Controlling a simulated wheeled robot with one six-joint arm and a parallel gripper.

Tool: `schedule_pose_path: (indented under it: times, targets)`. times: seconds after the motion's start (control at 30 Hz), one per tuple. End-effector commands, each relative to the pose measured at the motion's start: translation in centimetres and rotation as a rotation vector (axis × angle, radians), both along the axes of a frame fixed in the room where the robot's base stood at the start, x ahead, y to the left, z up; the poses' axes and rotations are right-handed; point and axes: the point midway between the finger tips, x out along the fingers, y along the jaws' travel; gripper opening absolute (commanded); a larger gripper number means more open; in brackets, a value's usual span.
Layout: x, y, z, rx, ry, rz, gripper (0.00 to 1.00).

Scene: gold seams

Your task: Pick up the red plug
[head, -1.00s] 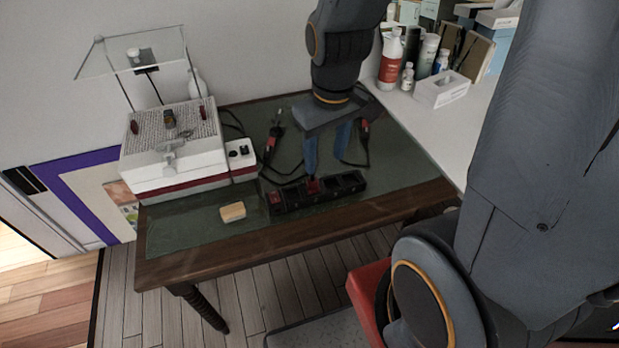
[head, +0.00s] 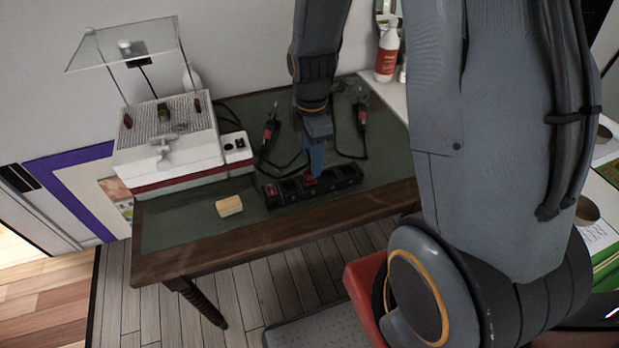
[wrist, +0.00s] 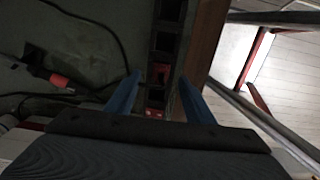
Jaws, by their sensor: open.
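The red plug (head: 310,180) sits in the black power strip (head: 338,189) on the green-topped table. My gripper (head: 315,165) is pointed down over the plug, its blue fingers seen edge-on and partly covering it. In the wrist view, my gripper (wrist: 158,80) is open, its two blue fingers on either side of the power strip (wrist: 167,40). A red piece (wrist: 153,113) shows low between the fingers, near the palm edge. It looks like the plug, partly hidden. I cannot tell whether the fingers touch it.
A red switch (head: 270,189) is at the strip's left end. Two corded tools with red parts (head: 268,135) (head: 362,118) lie behind. A tan block (head: 229,206) lies to the left, near a white machine (head: 165,145). The table's wooden front edge (head: 250,240) is close to the strip.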

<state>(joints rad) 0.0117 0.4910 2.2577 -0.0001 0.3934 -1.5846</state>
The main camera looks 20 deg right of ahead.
Motion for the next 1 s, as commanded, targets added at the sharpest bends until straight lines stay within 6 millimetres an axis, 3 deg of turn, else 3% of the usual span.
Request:
schedule_pose_path:
  times: [0.53, 0.87, 1.0]
  targets:
    - [-0.4, 0.5, -5.0, 0.000, 0.002, -0.002, 0.48]
    - [-0.3, 0.5, -5.5, 0.000, -0.001, -0.002, 0.48]
    - [-0.3, 0.5, -5.5, 0.000, -0.001, -0.002, 0.28]
